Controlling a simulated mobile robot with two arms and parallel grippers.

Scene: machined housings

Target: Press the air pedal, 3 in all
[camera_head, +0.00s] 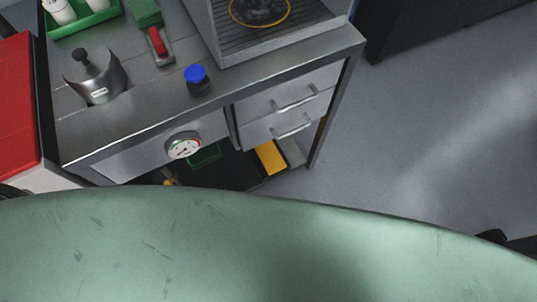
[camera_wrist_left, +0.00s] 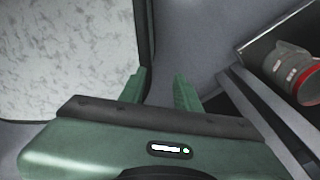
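A flat yellow piece, which looks like the air pedal (camera_head: 271,157), lies low under the steel bench in the head view, below the drawers. Its near edge is close to the green rim of my own body, and I cannot tell whether it is pressed. My left gripper (camera_wrist_left: 160,88) shows in the left wrist view with its two green fingers apart and nothing between them. The pedal is not seen in that view. Neither gripper can be made out in the head view, and the right one is not seen at all.
The steel bench (camera_head: 140,128) carries a lidded metal pot (camera_head: 96,76), a blue knob (camera_head: 196,75) and a red-handled tool (camera_head: 157,42). A round gauge (camera_head: 183,146) is on its front. Grey floor (camera_head: 420,130) is clear at right. A red-banded metal cylinder (camera_wrist_left: 296,76) is near my left gripper.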

